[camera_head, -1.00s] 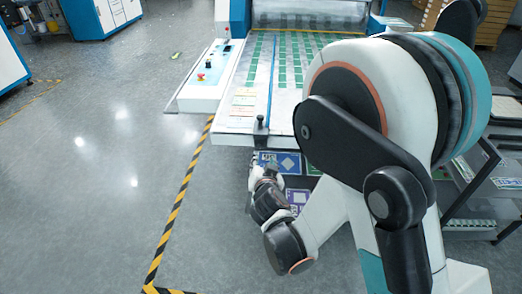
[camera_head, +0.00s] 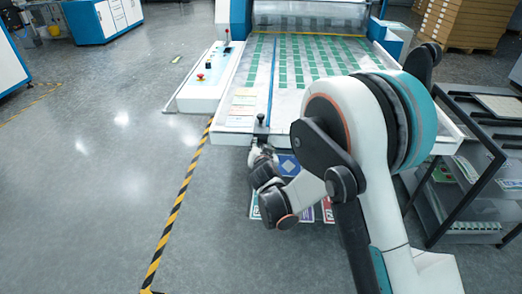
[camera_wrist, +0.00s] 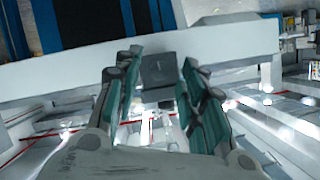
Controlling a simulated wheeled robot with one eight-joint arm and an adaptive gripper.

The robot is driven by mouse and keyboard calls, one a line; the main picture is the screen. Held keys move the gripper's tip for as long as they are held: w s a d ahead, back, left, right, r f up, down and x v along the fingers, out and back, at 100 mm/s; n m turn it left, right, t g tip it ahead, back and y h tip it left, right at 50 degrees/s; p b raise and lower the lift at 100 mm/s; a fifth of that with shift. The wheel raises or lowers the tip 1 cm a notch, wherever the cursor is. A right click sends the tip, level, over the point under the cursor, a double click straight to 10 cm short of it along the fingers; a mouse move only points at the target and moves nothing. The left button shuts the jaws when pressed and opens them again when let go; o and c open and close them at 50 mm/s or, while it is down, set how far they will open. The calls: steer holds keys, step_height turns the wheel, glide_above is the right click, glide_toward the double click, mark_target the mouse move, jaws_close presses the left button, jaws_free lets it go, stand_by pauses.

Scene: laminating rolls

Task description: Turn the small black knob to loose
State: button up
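The small black knob (camera_head: 261,120) stands upright at the front edge of the machine's feed table, at the near end of a blue bar (camera_head: 272,80). In the wrist view a dark, square-looking block, which seems to be the knob (camera_wrist: 167,70), sits between my fingertips. My gripper (camera_wrist: 160,68) is open, with one teal-padded finger on each side of it. I cannot tell whether the fingers touch it. In the head view my gripper (camera_head: 262,150) is just below and in front of the knob, partly hidden by my own wrist.
The feed table (camera_head: 237,122) carries printed green-patterned sheets. A white side panel with a red button (camera_head: 201,77) is to the left. A dark rack (camera_head: 470,195) stands at the right, close to my arm. Printed sheets lie under the table edge. The left floor is clear.

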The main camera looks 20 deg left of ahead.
jaws_close()
